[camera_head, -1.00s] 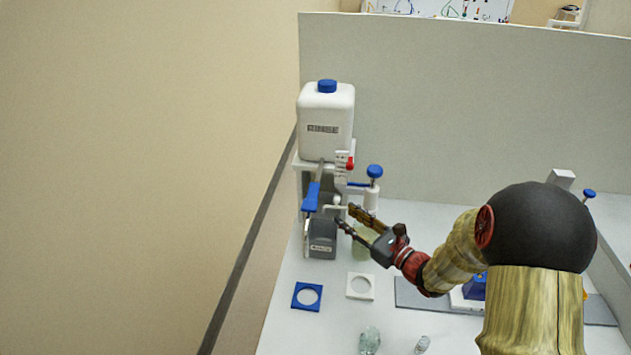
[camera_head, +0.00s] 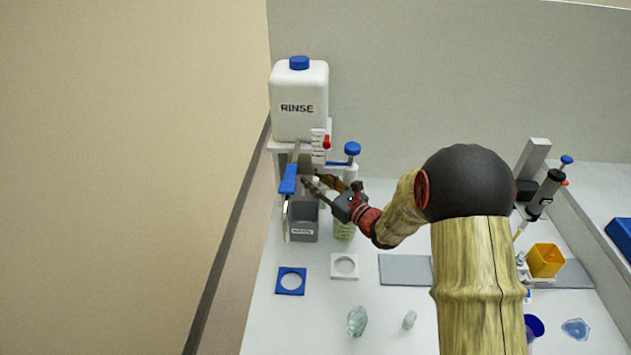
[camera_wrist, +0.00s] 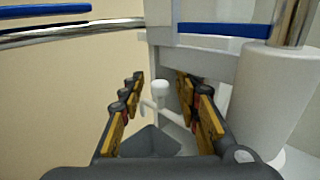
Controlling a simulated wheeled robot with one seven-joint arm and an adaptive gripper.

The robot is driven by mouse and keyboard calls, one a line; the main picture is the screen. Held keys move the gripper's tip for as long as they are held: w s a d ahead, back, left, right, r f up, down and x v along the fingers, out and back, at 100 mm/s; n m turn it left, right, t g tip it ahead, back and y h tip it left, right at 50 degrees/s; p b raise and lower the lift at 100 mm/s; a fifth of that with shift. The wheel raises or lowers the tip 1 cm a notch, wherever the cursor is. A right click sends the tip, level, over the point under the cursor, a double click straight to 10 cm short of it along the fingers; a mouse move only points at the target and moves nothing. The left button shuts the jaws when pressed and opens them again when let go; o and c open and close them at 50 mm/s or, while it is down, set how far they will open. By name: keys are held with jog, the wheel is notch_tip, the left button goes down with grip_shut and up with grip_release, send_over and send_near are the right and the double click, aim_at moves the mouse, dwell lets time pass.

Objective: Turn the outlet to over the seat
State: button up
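The rinse stand holds a white bottle (camera_head: 299,108) marked RINSE with a blue cap. A small white outlet with a rounded top (camera_wrist: 160,92) shows in the wrist view, between and beyond my finger pads. In the head view my gripper (camera_head: 318,184) reaches in at the front of the stand and mostly hides the outlet. My gripper (camera_wrist: 158,105) is open, its yellow-padded fingers apart with nothing clasped. A white square plate with a round hole (camera_head: 344,277) and a blue one (camera_head: 291,292) lie on the bench; I cannot tell which is the seat.
A grey labelled box (camera_head: 303,222) stands below the stand, with a greenish jar (camera_head: 344,230) beside it. A blue lever (camera_head: 289,178) and blue-knobbed post (camera_head: 352,150) flank my gripper. Glass pieces (camera_head: 357,321) lie in front; a yellow cup (camera_head: 545,260) stands right.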

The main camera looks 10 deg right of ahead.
jog(key=shift+c, duration=0.4)
jog(key=c, duration=0.7)
grip_shut()
